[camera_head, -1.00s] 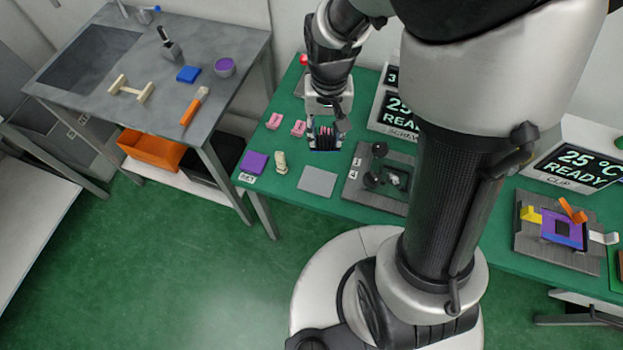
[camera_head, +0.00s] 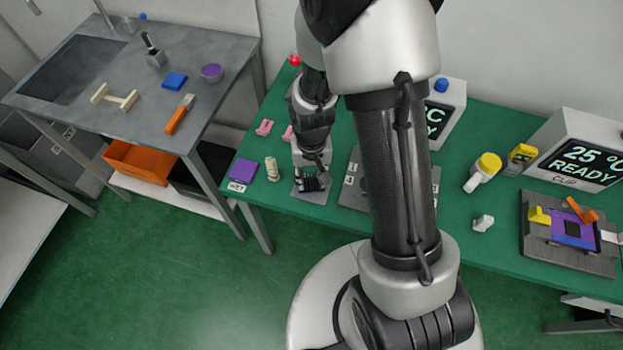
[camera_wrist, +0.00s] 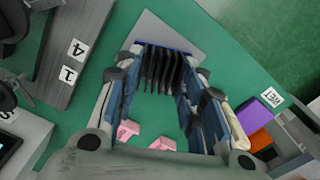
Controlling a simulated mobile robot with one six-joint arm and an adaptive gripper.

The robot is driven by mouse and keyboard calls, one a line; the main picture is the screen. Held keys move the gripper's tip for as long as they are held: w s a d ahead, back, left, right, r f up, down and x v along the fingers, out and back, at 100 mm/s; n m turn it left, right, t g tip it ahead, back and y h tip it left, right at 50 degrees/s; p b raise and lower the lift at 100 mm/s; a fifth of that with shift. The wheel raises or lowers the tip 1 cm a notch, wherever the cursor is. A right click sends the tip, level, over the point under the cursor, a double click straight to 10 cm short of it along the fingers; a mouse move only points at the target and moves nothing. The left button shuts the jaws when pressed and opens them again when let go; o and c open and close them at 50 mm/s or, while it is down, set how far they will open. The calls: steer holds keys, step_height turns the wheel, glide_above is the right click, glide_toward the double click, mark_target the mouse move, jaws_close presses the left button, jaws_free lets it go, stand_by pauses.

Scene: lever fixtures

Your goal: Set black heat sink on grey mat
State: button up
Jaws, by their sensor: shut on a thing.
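The black heat sink (camera_head: 313,183) has several thin upright fins and shows large in the wrist view (camera_wrist: 164,68). My gripper (camera_head: 309,176) is shut on it, with one finger on each side in the wrist view. The grey mat (camera_head: 310,198) lies on the green table near its front edge, partly hidden by my gripper and the heat sink. In the wrist view the mat (camera_wrist: 172,30) shows beyond and around the heat sink. The heat sink is over the mat; I cannot tell whether it touches it.
A purple block (camera_head: 243,169) by a WET label and a beige piece (camera_head: 271,168) lie left of the mat. Pink pieces (camera_wrist: 127,130) lie behind it. A dark fixture plate (camera_head: 352,195) stands close on its right. Green tabletop shows between them.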

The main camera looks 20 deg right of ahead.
steer(key=shift+f, duration=0.75)
steer(key=shift+f, duration=0.1)
steer(key=o, duration=1.1)
steer(key=shift+c, duration=0.2)
step_height(320, 180, up, 12)
steer(key=p, duration=0.4)
step_height(320, 180, up, 15)
steer(key=n+t, duration=0.1)
steer(key=t, duration=0.1)
glide_above(311, 179)
steer(key=s, duration=0.5)
steer(key=s+r+n+t, duration=0.1)
steer(key=s+r+t, duration=0.1)
steer(key=s+r, duration=0.6)
steer(key=shift+s+r+n+t, duration=0.15)
steer(key=shift+s+n+t, duration=0.15)
steer(key=shift+s, duration=0.75)
steer(key=shift+d, duration=0.1)
